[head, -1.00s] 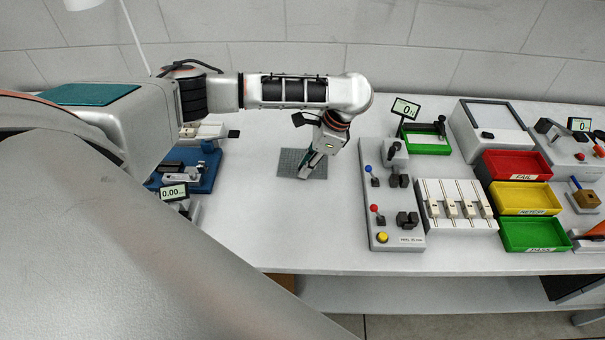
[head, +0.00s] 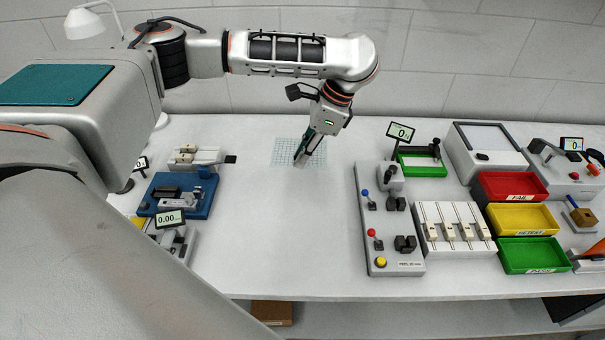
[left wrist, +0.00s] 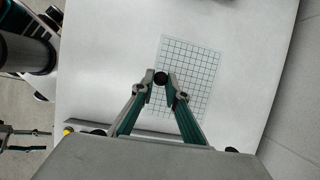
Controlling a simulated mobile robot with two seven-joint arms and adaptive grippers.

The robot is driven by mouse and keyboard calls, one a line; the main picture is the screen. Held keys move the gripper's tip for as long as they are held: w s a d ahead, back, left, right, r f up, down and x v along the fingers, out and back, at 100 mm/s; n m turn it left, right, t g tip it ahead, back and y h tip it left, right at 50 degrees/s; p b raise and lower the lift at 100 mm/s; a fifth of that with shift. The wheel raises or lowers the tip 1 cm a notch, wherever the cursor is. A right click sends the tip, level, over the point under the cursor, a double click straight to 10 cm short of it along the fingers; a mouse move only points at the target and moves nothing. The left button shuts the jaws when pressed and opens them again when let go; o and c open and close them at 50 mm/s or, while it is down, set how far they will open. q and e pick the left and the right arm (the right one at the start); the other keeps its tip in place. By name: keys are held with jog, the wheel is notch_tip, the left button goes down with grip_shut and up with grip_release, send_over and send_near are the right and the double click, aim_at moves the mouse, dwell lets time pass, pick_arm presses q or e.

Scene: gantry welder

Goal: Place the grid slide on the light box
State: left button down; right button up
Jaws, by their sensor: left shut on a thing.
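The grid slide (head: 284,151) is a thin, clear square sheet with dark grid lines. My left gripper (head: 300,161) comes down over it and is shut on its small black knob. In the left wrist view the slide (left wrist: 200,62) spreads beyond the fingertips (left wrist: 160,82), with the round knob between them. The slide seems raised a little above the table; the exact gap is hard to tell. The light box (head: 484,137), a grey case with a pale top panel, stands at the back right, well apart from the slide.
Red (head: 510,188), yellow and green bins stand before the box. The middle table is clear.

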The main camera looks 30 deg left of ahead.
pick_arm(q)
notch_tip(320, 180, up, 7)
jog(key=shift+f, duration=0.15)
jog(key=s+d+f+n+g+h, duration=0.2)
jog(key=s+d+f+n+h, duration=0.2)
jog(key=d+n, duration=0.3)
jog(key=shift+s+d+f+n, duration=0.2)
jog(key=shift+s+f+n, duration=0.65)
jog(key=shift+n, duration=1.45)
